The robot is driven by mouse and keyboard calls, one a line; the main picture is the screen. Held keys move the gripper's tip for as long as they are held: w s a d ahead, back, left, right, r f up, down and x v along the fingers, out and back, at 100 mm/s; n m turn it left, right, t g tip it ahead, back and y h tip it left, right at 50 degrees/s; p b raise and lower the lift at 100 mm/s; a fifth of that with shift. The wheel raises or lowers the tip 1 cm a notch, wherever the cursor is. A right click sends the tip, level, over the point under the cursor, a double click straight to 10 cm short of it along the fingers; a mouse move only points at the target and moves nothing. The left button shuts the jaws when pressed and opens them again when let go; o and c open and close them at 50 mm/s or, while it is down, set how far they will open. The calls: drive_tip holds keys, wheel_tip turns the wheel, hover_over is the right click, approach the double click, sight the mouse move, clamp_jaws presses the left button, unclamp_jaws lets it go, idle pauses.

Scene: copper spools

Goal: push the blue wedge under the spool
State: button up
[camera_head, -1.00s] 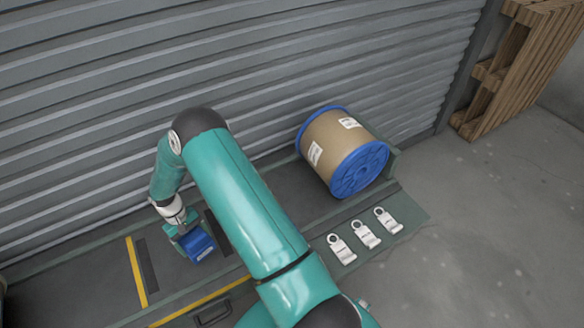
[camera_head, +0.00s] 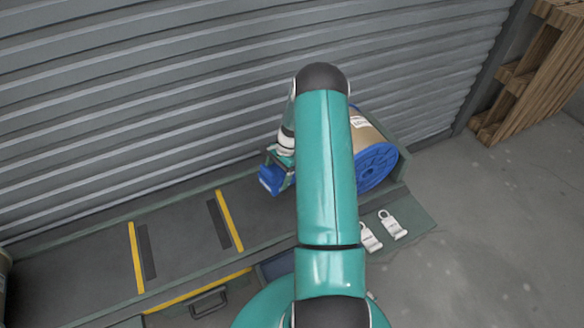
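The spool (camera_head: 375,166) has a tan wrapped body and blue flanges. It lies on its side at the right end of the dark green platform, and my arm covers its left part. The blue wedge (camera_head: 270,179) is at my gripper (camera_head: 277,169), just left of my arm and on the spool's left side. My gripper is small here and partly behind the wedge and arm, but the wedge has travelled with it, so it is shut on the wedge. Whether the wedge touches the spool or the platform is hidden.
The platform (camera_head: 180,262) has two yellow stripes (camera_head: 230,220) with dark strips beside them. A grey corrugated shutter (camera_head: 150,90) stands close behind. A wooden pallet (camera_head: 530,75) leans at right, with open concrete floor (camera_head: 510,220) in front.

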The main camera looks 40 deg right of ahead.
drive_tip(key=d+m, duration=0.1)
drive_tip(key=s+d, duration=0.1)
drive_tip(key=d, duration=0.1)
drive_tip(key=d+m+t, duration=0.1)
drive_tip(key=shift+s+d+r+m, duration=0.2)
drive_tip(key=shift+d+r+m, duration=0.05)
drive_tip(key=shift+r+m, duration=0.05)
drive_tip(key=shift+s+d+r+m, duration=0.1)
drive_tip(key=shift+s+d+m, duration=0.1)
drive_tip(key=shift+d+m, duration=0.1)
drive_tip(key=shift+d+f, duration=0.1)
drive_tip(key=shift+f, duration=5.65)
drive_tip(key=shift+f, duration=0.3)
drive_tip(key=o, duration=1.3)
drive_tip(key=shift+f, duration=0.1)
drive_tip(key=v, duration=1.4)
drive_tip(key=shift+s, duration=0.1)
